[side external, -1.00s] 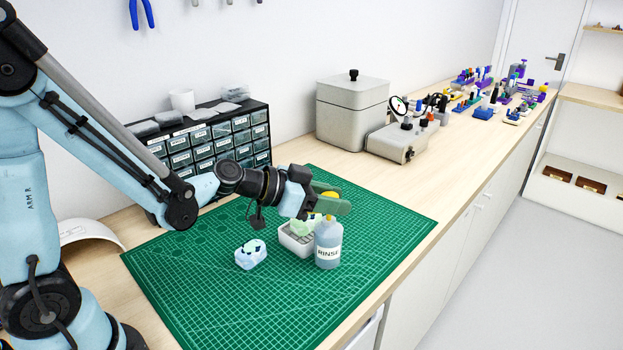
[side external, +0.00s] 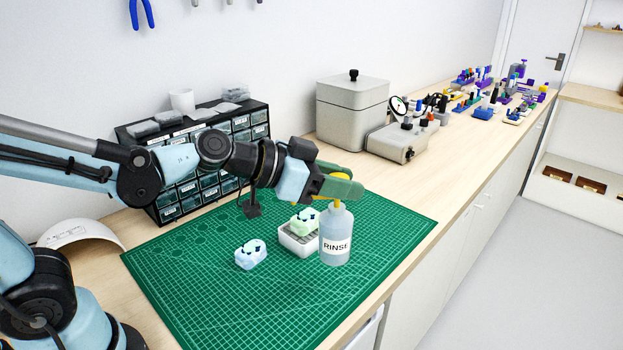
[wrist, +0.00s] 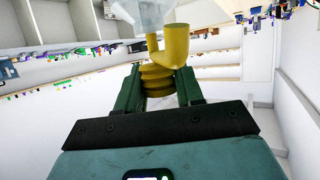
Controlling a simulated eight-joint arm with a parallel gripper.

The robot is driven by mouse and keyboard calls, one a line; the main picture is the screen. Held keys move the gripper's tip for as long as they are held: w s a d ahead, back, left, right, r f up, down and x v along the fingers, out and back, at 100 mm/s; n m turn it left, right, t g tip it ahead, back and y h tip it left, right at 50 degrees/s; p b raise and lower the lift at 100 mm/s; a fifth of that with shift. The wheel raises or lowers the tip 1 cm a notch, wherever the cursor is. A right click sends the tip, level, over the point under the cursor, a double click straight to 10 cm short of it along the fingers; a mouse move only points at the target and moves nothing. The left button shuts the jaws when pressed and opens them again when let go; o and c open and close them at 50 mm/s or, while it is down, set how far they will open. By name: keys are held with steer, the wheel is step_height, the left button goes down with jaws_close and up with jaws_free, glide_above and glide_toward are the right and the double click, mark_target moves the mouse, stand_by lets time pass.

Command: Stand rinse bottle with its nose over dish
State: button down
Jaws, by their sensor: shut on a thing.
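The rinse bottle (side external: 336,238) is a clear grey-blue bottle labelled RINSE with a yellow top. It is upright and looks slightly raised, just right of the dish, overlapping its right edge in the side view. My gripper (side external: 348,188) is shut on its yellow top. In the wrist view the green fingers of my gripper (wrist: 158,92) close on a ridged yellow collar (wrist: 157,80), with a bent yellow tube beyond it. The white dish (side external: 292,246) stands on the green mat. A pale green earpiece mould (side external: 304,221) sits over it. The gap under the bottle cannot be judged surely.
A pale blue mould (side external: 251,255) sits on the green mat (side external: 215,300) left of the dish. A drawer cabinet (side external: 185,190), a grey lidded box (side external: 351,115) and a gauge device (side external: 403,142) stand behind. The mat's front and right areas are clear.

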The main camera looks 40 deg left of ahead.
steer(key=s+d+r, duration=0.3)
steer(key=d, duration=0.1)
steer(key=w+a+f+m+g+h, duration=0.6)
steer(key=w+a+f+m+g, duration=0.2)
steer(key=f+m, duration=0.1)
steer(key=shift+w+a+f+h, duration=0.2)
steer(key=shift+a+f+h, duration=0.15)
steer(key=shift+f, duration=0.5)
stand_by(0.9)
steer(key=shift+f, duration=0.1)
steer(key=c, duration=0.7)
jaws_free()
